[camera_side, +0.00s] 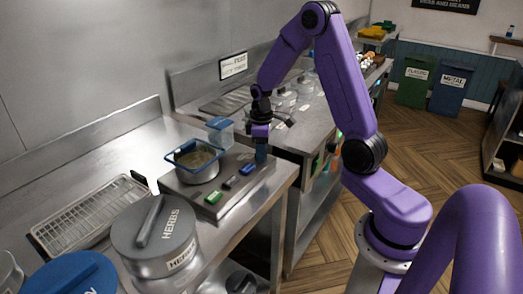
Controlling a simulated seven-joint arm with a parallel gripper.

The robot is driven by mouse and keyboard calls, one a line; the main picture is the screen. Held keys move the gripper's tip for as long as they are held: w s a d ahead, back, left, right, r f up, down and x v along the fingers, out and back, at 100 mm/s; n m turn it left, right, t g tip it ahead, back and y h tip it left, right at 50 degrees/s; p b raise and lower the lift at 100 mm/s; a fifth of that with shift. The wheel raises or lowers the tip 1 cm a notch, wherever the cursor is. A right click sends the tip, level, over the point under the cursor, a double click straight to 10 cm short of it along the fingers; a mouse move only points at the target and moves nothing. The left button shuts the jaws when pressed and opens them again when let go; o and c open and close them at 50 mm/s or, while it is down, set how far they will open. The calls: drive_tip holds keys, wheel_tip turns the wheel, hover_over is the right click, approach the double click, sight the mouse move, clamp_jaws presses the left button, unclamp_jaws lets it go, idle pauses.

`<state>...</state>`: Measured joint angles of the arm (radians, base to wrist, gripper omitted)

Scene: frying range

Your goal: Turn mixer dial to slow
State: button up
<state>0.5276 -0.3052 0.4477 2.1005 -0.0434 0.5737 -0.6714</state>
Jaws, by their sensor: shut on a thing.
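The grey, flat-topped unit (182,191) on the steel counter looks like the mixer. A blue-rimmed metal bowl (199,173) sits on it. A green control (214,197), a dark control (231,182) and a blue control (247,168) lie in a row along its front right side. I cannot read any dial markings or tell which control is the dial. My gripper (261,141) points down over the unit's right back corner, shut on a small blue upright piece (261,153). Whether this piece is attached to the unit is too small to tell.
A clear blue-lidded container (220,132) stands just behind the bowl, close to my gripper. A grey-lidded herbs pot (153,232), a blue lid (73,275) and a wire rack (88,215) are at the front left. A second counter (298,136) with pots stands behind.

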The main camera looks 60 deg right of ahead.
drive_tip(key=o, duration=1.1)
drive_tip(key=shift+c, duration=0.2)
drive_tip(key=shift+r, duration=0.15)
wheel_tip(320, 180, up, 17)
drive_tip(key=shift+a, duration=0.25)
drive_tip(key=shift+s+r, duration=0.1)
drive_tip(key=s+a+f+n, duration=0.1)
drive_tip(key=s+a+n, duration=0.1)
drive_tip(key=s+a, duration=0.45)
drive_tip(key=s+a+f+n, duration=0.1)
drive_tip(key=s+a+f, duration=0.15)
drive_tip(key=a, duration=0.65)
drive_tip(key=s+a+f+n, duration=0.1)
drive_tip(key=s+a+n, duration=0.1)
drive_tip(key=s, duration=0.7)
drive_tip(key=s+a+f+n, duration=0.1)
drive_tip(key=s+f+n, duration=0.1)
drive_tip(key=s, duration=0.6)
drive_tip(key=shift+s+a+f+y, duration=0.2)
drive_tip(key=shift+s+a+y, duration=0.15)
drive_tip(key=shift+s+y, duration=0.05)
